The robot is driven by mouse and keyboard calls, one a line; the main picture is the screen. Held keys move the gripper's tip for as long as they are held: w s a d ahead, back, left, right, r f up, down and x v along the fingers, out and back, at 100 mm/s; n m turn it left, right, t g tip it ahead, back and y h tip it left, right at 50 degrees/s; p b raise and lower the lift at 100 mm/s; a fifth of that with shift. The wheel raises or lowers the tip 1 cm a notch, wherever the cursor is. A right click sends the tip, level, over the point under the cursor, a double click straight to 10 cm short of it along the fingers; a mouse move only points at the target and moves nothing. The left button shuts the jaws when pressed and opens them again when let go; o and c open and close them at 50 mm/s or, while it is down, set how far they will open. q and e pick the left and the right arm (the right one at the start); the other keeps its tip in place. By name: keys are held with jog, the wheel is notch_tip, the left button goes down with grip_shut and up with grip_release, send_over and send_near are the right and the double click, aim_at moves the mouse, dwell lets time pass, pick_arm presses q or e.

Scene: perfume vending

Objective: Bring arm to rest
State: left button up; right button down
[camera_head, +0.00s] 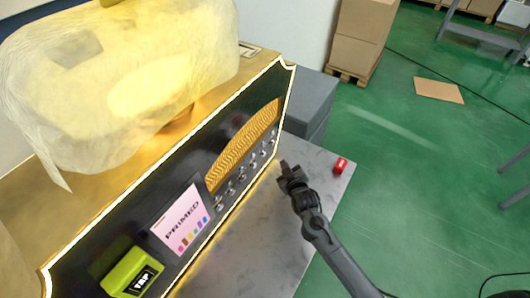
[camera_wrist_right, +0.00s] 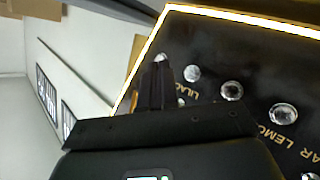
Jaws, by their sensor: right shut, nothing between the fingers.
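My right gripper (camera_head: 285,166) is shut and empty in front of the vending machine panel (camera_head: 150,215), near the right end of its row of silver buttons (camera_head: 242,178). In the right wrist view the shut fingers (camera_wrist_right: 157,65) point towards the top of the view, beside the button by the label "LILAC" (camera_wrist_right: 192,73). I cannot tell whether the fingers touch the panel. My left gripper does not show in the head view.
A small red object (camera_head: 341,165) lies near the marble counter's (camera_head: 255,245) right edge. A yellow-green "TRP" box (camera_head: 133,272) is at the panel's lower left. A grey block (camera_head: 308,100) and cardboard boxes (camera_head: 362,35) stand behind.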

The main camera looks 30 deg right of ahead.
dwell(0.5)
jog(key=shift+g, duration=0.4)
jog(key=s+f+p, duration=0.1)
jog(key=s+f, duration=0.2)
jog(key=shift+s+a, duration=0.1)
jog(key=shift+s, duration=0.05)
jog(key=shift+n+g+y, duration=0.3)
jog(key=shift+n+y, duration=0.3)
jog(key=shift+n, duration=0.1)
jog(key=s+a, duration=0.1)
jog(key=s, duration=0.1)
jog(key=s+a+p, duration=0.1)
jog(key=s, duration=0.1)
jog(key=s+a+p, duration=0.1)
jog(key=s, duration=0.1)
jog(key=shift+s, duration=0.1)
jog(key=s+a+r+g+y+p, duration=0.1)
jog(key=s+a+r+g, duration=0.25)
jog(key=s, duration=0.35)
jog(key=s+a+r+m+g+y+p, duration=0.1)
jog(key=s+a+r+g+y, duration=0.15)
jog(key=s+a+r, duration=0.35)
jog(key=s+a+r+g+p, duration=0.1)
jog(key=s+a+g, duration=0.2)
jog(key=s, duration=0.6)
notch_tip(320, 180, up, 38)
jog(key=p, duration=3.8)
jog(key=shift+w+a, duration=0.2)
jog(key=shift+w, duration=0.1)
